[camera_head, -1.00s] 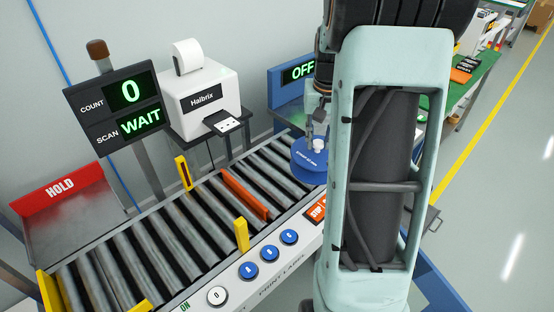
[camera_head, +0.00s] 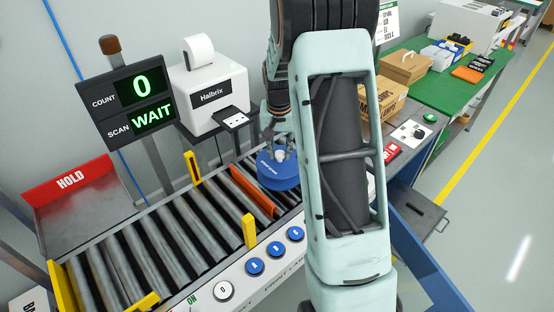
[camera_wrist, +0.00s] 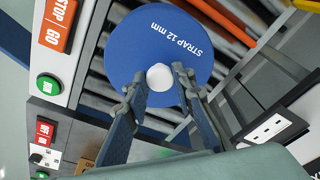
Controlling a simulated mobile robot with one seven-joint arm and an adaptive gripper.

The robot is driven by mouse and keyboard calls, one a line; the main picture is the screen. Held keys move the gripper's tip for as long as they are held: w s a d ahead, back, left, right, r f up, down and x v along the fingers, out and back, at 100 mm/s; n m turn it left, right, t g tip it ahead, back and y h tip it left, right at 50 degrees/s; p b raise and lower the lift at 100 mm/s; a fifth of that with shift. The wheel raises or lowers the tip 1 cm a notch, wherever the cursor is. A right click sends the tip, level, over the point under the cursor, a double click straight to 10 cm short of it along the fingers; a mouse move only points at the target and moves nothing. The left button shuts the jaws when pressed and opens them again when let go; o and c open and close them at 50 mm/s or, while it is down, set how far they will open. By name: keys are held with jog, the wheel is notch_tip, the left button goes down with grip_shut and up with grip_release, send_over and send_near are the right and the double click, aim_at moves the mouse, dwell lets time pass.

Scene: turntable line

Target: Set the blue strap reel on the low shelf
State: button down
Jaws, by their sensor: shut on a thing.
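The blue strap reel (camera_head: 277,170) is a round blue disc with a white hub knob and the words "STRAP 12 mm". In the wrist view the reel (camera_wrist: 160,45) fills the upper middle, and the two fingers of my gripper (camera_wrist: 160,82) close on its white knob. In the head view my gripper (camera_head: 279,150) is above the reel, over the right part of the roller conveyor (camera_head: 160,245). My arm hides part of the area behind it. I cannot identify a low shelf for certain in these frames.
An orange bar (camera_head: 252,192) lies across the rollers, with yellow posts (camera_head: 249,231) beside it. The white printer (camera_head: 211,98) and the display (camera_head: 120,100) stand behind. A box (camera_head: 405,66) sits on the green bench (camera_head: 435,92) at right. Open floor lies further right.

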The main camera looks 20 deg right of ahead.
aim_at(277, 161)
jog(key=shift+w+a+f, duration=0.2)
jog(key=shift+f, duration=0.05)
jog(key=shift+w+a+f, duration=0.15)
jog(key=shift+f, duration=1.55)
jog(key=shift+f, duration=0.1)
jog(key=c, duration=2)
grip_release()
jog(key=shift+f, duration=0.15)
jog(key=shift+c, duration=0.2)
jog(key=o, duration=0.4)
